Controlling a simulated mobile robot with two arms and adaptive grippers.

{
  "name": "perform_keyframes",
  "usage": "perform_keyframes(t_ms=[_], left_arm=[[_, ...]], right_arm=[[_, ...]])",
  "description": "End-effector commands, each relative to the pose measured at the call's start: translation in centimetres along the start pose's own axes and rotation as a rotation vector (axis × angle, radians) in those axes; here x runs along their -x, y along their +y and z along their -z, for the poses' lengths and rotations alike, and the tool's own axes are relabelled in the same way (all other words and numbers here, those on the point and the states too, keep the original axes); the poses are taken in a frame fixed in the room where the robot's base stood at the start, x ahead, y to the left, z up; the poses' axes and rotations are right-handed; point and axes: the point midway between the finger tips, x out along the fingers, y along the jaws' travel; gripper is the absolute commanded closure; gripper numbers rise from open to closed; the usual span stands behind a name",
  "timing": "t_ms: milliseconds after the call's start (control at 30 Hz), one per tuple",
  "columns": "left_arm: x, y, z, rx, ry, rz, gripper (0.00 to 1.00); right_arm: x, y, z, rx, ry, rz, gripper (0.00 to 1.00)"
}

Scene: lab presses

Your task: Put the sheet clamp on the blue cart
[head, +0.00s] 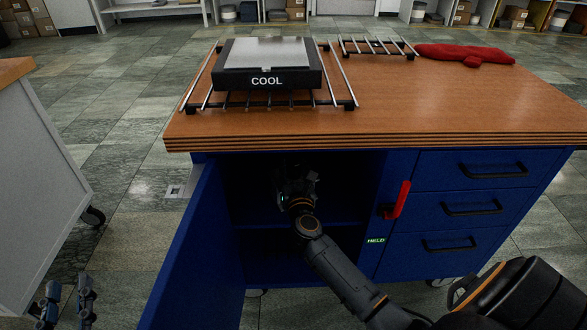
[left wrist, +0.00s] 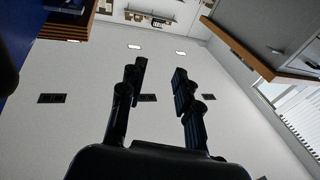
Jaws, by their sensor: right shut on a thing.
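The blue cart (head: 400,200) stands ahead with a brown wooden top and an open door at its left. My right gripper (head: 297,180) is inside the cart's dark upper compartment, above its inner shelf. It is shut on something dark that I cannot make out. I cannot clearly identify the sheet clamp in either view. My left gripper (head: 68,292) is low at the left of the head view, outside the open door. It is open and empty, and its parted fingers also show in the left wrist view (left wrist: 160,80).
A black block marked COOL (head: 268,68) sits on a metal rack (head: 345,90) on the top. A smaller rack (head: 378,47) and a red cloth-like item (head: 465,53) lie behind. The open door (head: 190,255) juts toward me. A red handle (head: 398,200) sticks out. The top's front right is clear.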

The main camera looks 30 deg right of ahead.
Motion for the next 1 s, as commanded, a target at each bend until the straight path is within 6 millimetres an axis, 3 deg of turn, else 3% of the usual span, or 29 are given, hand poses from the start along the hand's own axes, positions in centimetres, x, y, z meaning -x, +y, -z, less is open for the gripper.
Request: perform_keyframes(t_ms=[267,300,400,800,1000], left_arm=[[0.0,0.0,0.4,0.0,0.022,-0.001,0.67],[0.0,0.1,0.5,0.0,0.028,-0.001,0.67],[0.0,0.1,0.5,0.0,0.029,-0.001,0.67],[-0.1,0.0,0.3,0.001,0.009,-0.001,0.67],[0.5,-0.4,-2.5,-0.002,-0.152,0.008,0.67]], right_arm=[[0.0,0.0,0.0,-0.001,-0.003,0.0,1.0],[0.0,0.0,0.2,0.0,0.0,0.0,0.59],[0.0,0.0,0.2,0.0,0.0,0.0,0.41],[0.0,0.0,-0.1,0.0,0.0,0.0,0.41],[3.4,0.0,-0.1,-0.003,0.005,0.0,0.41]])
